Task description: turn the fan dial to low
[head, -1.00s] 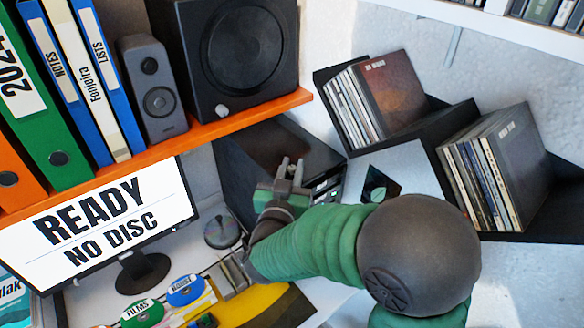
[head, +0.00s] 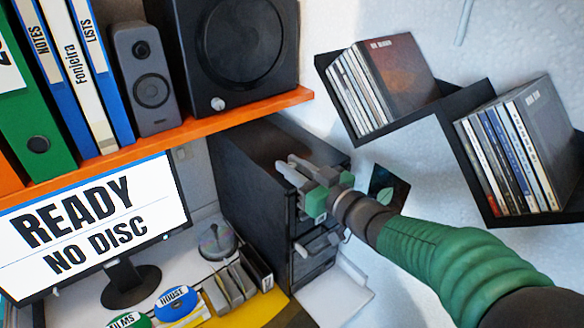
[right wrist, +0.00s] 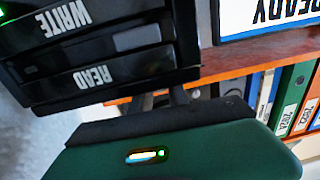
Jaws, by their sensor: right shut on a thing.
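No fan dial can be made out in either view. My right gripper (head: 292,170) is in front of the upper part of the black tower cabinet (head: 245,190) in the head view. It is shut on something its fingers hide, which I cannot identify. In the right wrist view, my green gripper body fills the bottom, and a black drive unit with READ and WRITE labels (right wrist: 90,55) is close by, upside down. A small pale knob (head: 218,103) is on the large black speaker (head: 243,45). My left gripper is not in view.
An orange shelf (head: 170,142) holds binders and a small speaker (head: 145,75). The monitor (head: 90,225) reads READY NO DISC. A disc spindle (head: 218,240) stands on the desk. Dark wall shelves (head: 455,105) hold upright cases at right.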

